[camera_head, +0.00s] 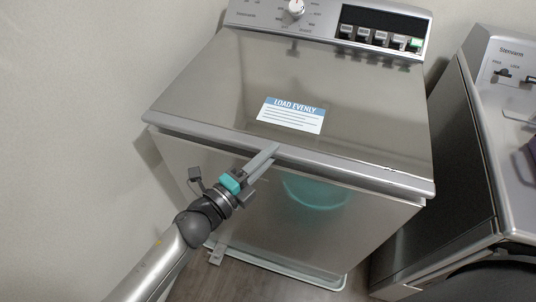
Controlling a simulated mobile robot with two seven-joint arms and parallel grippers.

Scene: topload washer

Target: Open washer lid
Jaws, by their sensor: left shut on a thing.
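The washer lid (215,85) is a shiny grey metal panel with a "LOAD EVENLY" label (291,115) near its front. It lies flat over the top of the washer (190,165), whose front face is below. My left gripper (268,155) is at the lid's front edge, a little left of its middle. Its fingers are shut on the lid edge and partly cover it. The exact contact under the edge is hidden. My right gripper is not in view.
A control panel (325,22) with a dial (296,8) and several buttons stands behind the lid. A second machine (480,160) stands close on the right. A plain wall (70,100) is on the left. Some floor (215,285) shows below.

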